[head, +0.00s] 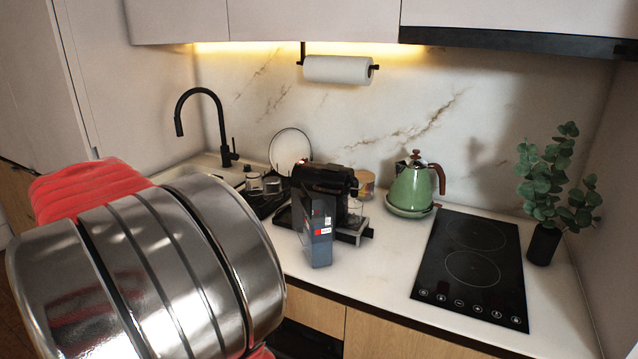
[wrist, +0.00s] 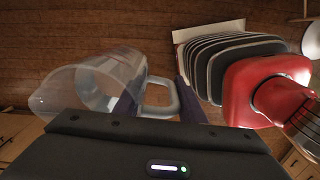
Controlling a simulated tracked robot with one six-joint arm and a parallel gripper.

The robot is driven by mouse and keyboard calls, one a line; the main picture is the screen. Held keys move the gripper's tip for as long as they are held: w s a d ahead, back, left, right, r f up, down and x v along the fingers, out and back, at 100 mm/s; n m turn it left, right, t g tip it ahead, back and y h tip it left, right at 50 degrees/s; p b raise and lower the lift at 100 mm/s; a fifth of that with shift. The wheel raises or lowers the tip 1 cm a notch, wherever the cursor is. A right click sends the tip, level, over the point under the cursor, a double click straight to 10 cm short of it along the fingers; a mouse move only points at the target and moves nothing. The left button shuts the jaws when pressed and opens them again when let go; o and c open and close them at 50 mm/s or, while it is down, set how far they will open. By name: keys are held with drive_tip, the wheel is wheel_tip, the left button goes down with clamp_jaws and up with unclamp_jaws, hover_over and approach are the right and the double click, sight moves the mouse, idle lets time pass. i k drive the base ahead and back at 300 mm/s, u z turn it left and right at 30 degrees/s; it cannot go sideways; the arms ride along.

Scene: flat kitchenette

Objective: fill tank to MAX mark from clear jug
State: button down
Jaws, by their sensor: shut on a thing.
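The clear jug (wrist: 88,85) shows in the left of the wrist view, its open mouth toward the lower left. My gripper (wrist: 160,88) is shut on the jug's handle (wrist: 158,110), with dark fingers on both sides. I cannot tell the water level in the jug. Neither gripper nor jug shows in the head view, where my arm fills the lower left. A black coffee machine (head: 322,178) stands on the counter. A dark upright box-like container (head: 318,245) with a red label stands at its front. I cannot tell whether this is the tank, and no MAX mark is readable.
A green kettle (head: 411,188) stands right of the machine, near the black hob (head: 468,265) and a plant (head: 555,190). Left are a tall black tap (head: 222,125) and glasses (head: 263,184) on a dark tray. White counter (head: 375,275) is free before the machine.

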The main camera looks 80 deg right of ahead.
sight(318, 231)
drive_tip(key=z, duration=0.4)
drive_tip(key=k, duration=0.5)
drive_tip(key=z, duration=0.8)
drive_tip(key=i, duration=0.45)
